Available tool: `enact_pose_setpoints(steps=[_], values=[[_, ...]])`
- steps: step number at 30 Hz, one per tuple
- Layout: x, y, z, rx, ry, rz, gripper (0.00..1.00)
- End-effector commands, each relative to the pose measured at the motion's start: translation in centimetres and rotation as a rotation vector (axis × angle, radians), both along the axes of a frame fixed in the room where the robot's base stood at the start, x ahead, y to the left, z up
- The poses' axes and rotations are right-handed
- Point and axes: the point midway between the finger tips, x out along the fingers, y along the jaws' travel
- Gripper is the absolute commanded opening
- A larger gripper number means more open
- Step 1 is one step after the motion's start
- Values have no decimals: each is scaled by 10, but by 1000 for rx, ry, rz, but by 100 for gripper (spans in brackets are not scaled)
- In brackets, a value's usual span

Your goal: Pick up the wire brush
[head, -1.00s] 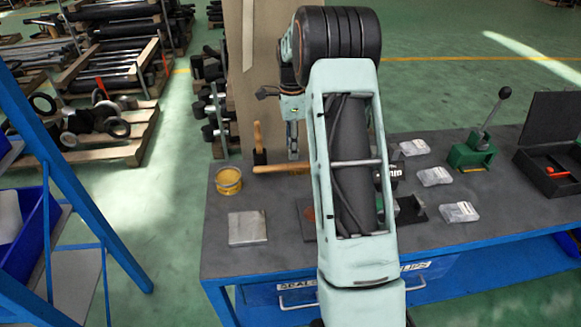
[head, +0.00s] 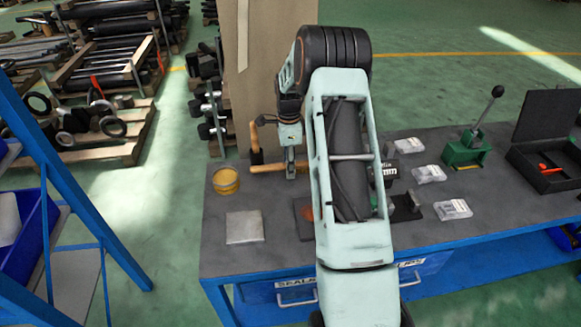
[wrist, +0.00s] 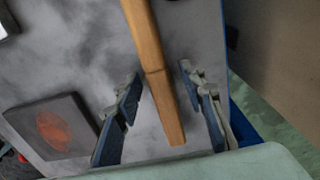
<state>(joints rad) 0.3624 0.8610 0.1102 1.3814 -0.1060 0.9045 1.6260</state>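A long wooden handle (head: 266,168) lies near the back edge of the bench in the head view; my arm hides its other end. In the wrist view this handle (wrist: 157,75) runs from the top edge down between my fingers. No bristles show on it, so I cannot confirm that it is the wire brush. My gripper (head: 291,174) is at the handle, pointing down. In the wrist view my gripper (wrist: 160,85) is open, one finger on each side of the handle, with gaps on both sides. A second wooden handle (head: 254,136) stands upright with a dark lower end.
The grey bench (head: 225,262) also holds a yellow tin (head: 226,180), a light square plate (head: 244,227), a dark plate with a reddish spot (wrist: 55,128), several clear boxes (head: 453,209) and a green lever tool (head: 466,150). A tan post (head: 258,75) stands behind it.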

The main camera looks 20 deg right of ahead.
Motion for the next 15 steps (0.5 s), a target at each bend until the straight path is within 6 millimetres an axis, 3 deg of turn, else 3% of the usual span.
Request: enact_pose_setpoints(steps=[1,9,15], values=[[0,0,0,0,0,0,29],[0,0,0,0,0,0,0],[0,0,1,0,0,0,0]])
